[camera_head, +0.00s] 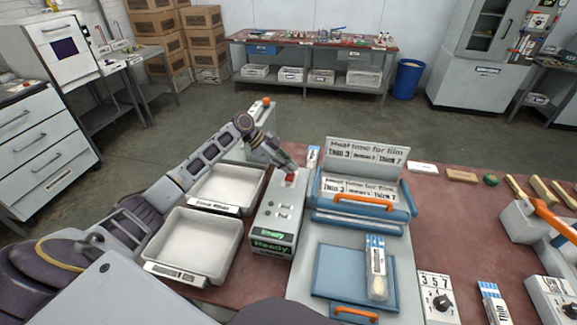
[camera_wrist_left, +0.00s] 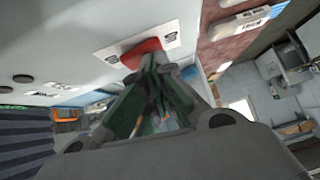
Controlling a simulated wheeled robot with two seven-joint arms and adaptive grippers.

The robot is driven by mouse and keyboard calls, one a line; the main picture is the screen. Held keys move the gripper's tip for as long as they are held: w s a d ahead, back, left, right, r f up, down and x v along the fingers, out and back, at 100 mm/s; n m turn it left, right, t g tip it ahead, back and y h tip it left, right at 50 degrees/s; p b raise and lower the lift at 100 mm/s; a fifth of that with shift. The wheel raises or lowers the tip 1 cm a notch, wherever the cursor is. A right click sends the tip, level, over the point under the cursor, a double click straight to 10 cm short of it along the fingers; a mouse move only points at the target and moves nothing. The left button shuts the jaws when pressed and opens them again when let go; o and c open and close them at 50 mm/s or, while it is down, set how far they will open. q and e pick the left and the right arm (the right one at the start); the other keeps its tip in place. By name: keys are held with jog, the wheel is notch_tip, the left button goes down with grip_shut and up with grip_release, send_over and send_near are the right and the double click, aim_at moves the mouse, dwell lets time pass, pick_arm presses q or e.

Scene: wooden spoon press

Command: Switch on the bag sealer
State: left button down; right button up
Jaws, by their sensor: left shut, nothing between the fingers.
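The bag sealer's grey control box (camera_head: 277,215) stands left of its blue press (camera_head: 350,265), which has orange handles. On the far end of the box's top is a red switch (camera_head: 290,178) on a white plate; it also shows in the left wrist view (camera_wrist_left: 141,50). Green lettering reading "Ready" (camera_head: 270,246) shows on the box's near end. My left gripper (camera_head: 292,168) is shut and empty, its fingertips at the red switch, seemingly touching it. The switch's exact position is partly hidden by the fingers. My right gripper is not in view.
Two white trays (camera_head: 161,266) stand left of the box, under my left arm. A bagged wooden spoon (camera_head: 376,280) lies on the press. A dial box marked 3 5 7 (camera_head: 437,285) stands right of it. A heat-time sign (camera_head: 366,152) stands behind. Wooden pieces lie at the right.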

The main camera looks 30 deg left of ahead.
pick_arm(q)
jog(key=shift+f, duration=0.15)
jog(key=shift+s, duration=0.3)
jog(key=shift+d, duration=0.1)
jog(key=shift+s+d+p, duration=0.15)
jog(key=shift+s+p, duration=0.35)
jog(key=shift+s, duration=0.15)
